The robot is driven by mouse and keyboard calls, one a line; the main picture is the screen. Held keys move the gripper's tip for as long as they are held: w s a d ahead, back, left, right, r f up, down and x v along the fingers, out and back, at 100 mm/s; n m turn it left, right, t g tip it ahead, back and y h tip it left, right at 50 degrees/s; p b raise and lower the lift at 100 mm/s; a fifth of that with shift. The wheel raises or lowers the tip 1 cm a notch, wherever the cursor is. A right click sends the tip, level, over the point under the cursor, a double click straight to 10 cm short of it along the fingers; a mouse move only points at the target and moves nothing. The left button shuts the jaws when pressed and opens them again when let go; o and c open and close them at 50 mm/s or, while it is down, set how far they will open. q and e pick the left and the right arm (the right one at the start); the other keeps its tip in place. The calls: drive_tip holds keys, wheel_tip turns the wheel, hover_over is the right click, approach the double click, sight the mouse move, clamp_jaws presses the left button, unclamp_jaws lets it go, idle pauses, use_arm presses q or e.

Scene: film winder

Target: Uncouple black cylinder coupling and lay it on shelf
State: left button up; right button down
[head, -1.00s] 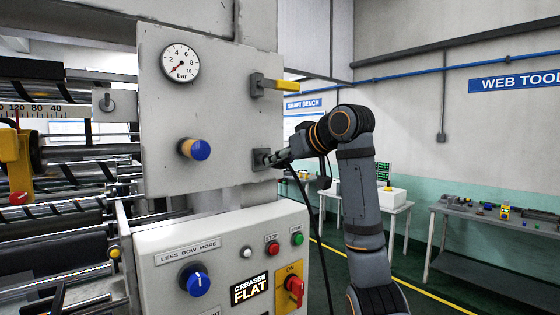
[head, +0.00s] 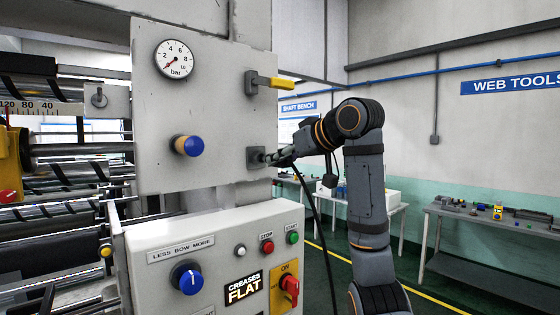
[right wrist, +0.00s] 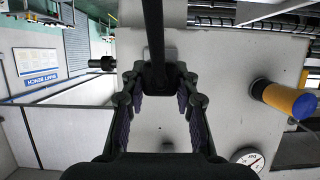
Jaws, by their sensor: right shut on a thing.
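My right gripper (head: 268,157) is at the grey socket block (head: 254,158) on the side of the machine panel, below the yellow-handled valve. In the right wrist view, its fingers (right wrist: 156,82) are on either side of the black coupling (right wrist: 156,76) and shut on it. A black hose (head: 312,205) hangs down from the gripper in the head view. It also runs up from between the fingers in the right wrist view (right wrist: 152,25). My left gripper is not in view.
A yellow valve handle (head: 282,84) juts out above the gripper. A blue and yellow knob (head: 189,146) and a gauge (head: 174,60) are on the panel. The control box (head: 215,250) stands below.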

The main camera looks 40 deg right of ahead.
drive_tip(key=shift+s, duration=0.2)
drive_tip(key=shift+s+b, duration=0.4)
drive_tip(key=shift+s, duration=0.05)
drive_tip(key=shift+s+d, duration=0.1)
drive_tip(key=shift+s, duration=0.4)
drive_tip(key=shift+w, duration=0.1)
